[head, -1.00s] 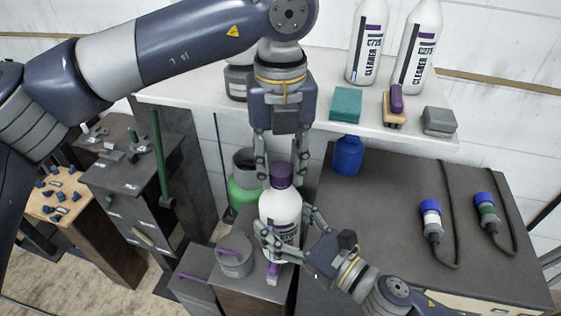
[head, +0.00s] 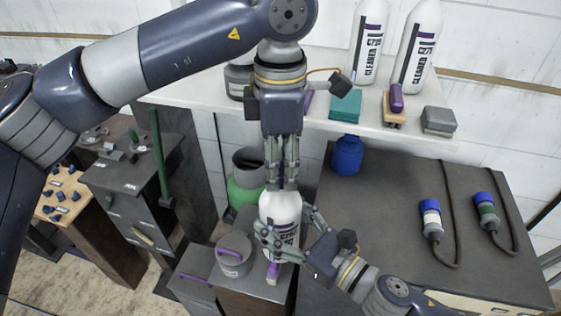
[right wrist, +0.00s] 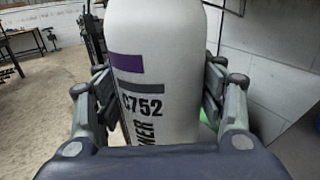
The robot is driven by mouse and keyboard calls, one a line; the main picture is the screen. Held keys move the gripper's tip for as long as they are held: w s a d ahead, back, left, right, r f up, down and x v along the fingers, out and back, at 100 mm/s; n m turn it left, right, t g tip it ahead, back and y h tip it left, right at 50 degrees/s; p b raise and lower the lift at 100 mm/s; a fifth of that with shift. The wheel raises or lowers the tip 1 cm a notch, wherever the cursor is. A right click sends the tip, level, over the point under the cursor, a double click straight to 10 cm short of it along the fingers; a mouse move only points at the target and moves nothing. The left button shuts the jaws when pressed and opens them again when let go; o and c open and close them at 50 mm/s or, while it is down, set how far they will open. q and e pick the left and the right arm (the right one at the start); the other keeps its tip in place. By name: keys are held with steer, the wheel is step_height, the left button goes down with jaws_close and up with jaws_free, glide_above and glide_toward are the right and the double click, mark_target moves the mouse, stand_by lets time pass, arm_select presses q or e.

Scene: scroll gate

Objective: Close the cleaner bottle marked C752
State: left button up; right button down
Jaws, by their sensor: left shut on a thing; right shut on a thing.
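The white cleaner bottle (head: 281,207) stands upright on a low dark cabinet in the head view. In the right wrist view the bottle (right wrist: 155,75) shows a purple band and the mark C752. My right gripper (head: 283,227) is shut around its body, with a finger on each side in the wrist view (right wrist: 155,95). My left gripper (head: 284,182) points straight down on the bottle's top, its fingers shut on the purple cap. The fingers hide the cap, so how it sits on the neck cannot be seen.
Two other cleaner bottles (head: 369,42) stand on the white shelf (head: 400,130), with a teal block (head: 345,105), a purple-handled brush (head: 396,100) and a grey block (head: 438,120). A grey canister (head: 233,258) is left of the bottle. A blue bottle (head: 347,157) stands behind right.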

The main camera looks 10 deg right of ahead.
arm_select(q)
steer(key=m, duration=0.5)
steer(key=shift+w, duration=0.15)
steer(key=m, duration=0.4)
steer(key=o, duration=1.2)
steer(key=shift+o, duration=0.2)
step_height(320, 180, up, 12)
